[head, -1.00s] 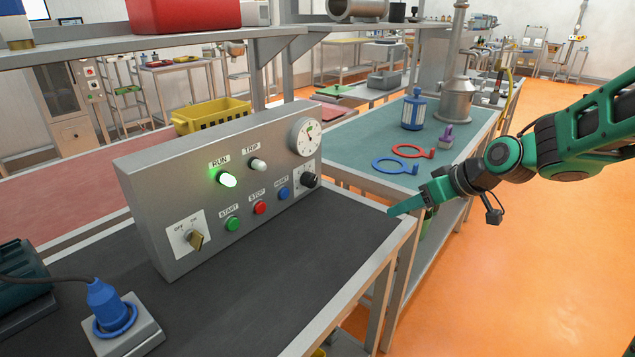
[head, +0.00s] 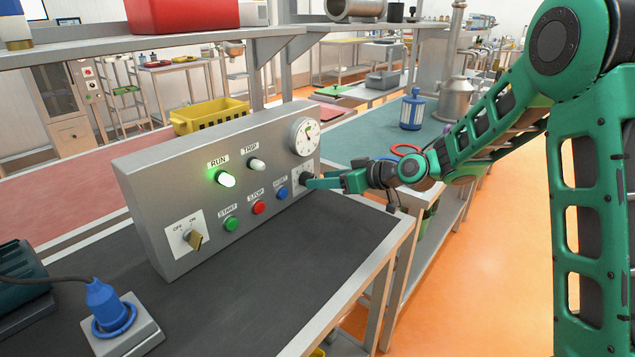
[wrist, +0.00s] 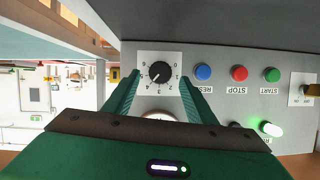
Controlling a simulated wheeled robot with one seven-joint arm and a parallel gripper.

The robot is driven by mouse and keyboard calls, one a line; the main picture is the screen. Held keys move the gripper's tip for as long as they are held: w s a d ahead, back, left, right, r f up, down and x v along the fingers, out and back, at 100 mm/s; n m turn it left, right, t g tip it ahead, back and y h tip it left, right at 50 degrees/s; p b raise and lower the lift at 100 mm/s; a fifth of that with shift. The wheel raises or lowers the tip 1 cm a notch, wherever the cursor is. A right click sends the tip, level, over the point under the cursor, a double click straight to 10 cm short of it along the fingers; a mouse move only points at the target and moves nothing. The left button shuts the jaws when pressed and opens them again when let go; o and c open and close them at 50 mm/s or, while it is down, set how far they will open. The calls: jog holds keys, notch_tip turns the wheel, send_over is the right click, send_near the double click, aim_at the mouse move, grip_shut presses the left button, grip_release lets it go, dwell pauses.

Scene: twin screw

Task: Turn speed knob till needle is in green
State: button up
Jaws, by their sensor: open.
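The grey control panel (head: 200,150) stands on the dark bench. The black speed knob (wrist: 160,72) sits on a white numbered plate; its pointer seems to face the 4–5 side in the upside-down wrist view. In the head view my green fingers partly hide the knob (head: 305,179). My gripper (wrist: 160,76) is open, with one finger on each side of the knob; contact cannot be told. It also shows in the head view (head: 317,182). The round gauge (head: 304,136) is above the knob, with a small green zone near its top right; its needle is too small to read surely.
The blue reset button (head: 282,192) is close beside the knob, then the red stop (head: 258,207) and green start (head: 231,224) buttons. The run lamp (head: 227,180) glows green; the trip lamp (head: 257,164) is unlit.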

jog(key=shift+x, duration=1.85)
jog(key=shift+c, duration=0.6)
jog(key=c, duration=0.9)
jog(key=shift+d, duration=0.3)
jog(key=shift+a, duration=0.15)
jog(key=m, duration=0.1)
jog(key=m+g+y, duration=0.1)
jog(key=m, duration=0.1)
jog(key=shift+w, duration=0.25)
jog(key=shift+m+g+y, duration=0.6)
jog(key=shift+m+y, duration=0.2)
jog(key=shift+m, duration=0.4)
